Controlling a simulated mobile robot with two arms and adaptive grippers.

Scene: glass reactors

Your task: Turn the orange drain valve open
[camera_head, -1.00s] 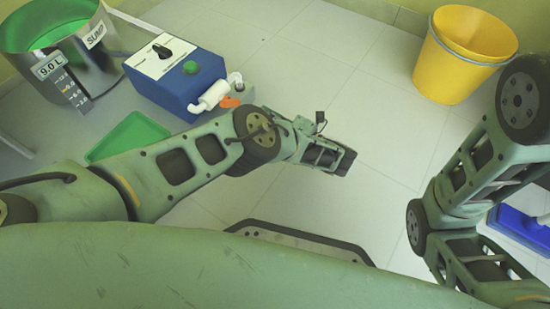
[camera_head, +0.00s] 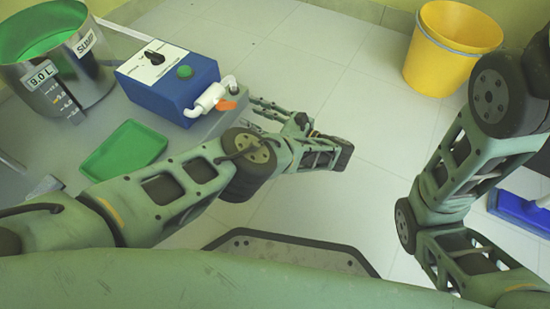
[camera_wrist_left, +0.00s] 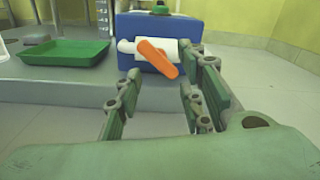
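The orange drain valve handle (camera_head: 227,104) sits on a white pipe fitting (camera_head: 208,98) at the right side of the blue control box (camera_head: 168,96). In the left wrist view the orange handle (camera_wrist_left: 158,58) slants down to the right across the white pipe. My left gripper (camera_head: 262,112) is just right of the valve in the head view. In the left wrist view its fingers (camera_wrist_left: 165,85) are spread, with the handle seen beyond and between them. They look empty and apart from the handle. My right gripper is not in view; only its arm shows.
A steel sump vessel (camera_head: 78,82) with a green interior stands left of the box. A green tray (camera_head: 125,150) lies on the grey platform in front. A yellow bucket (camera_head: 450,55) stands at the back right, and a blue item (camera_head: 520,210) lies at the right. Floor between is clear.

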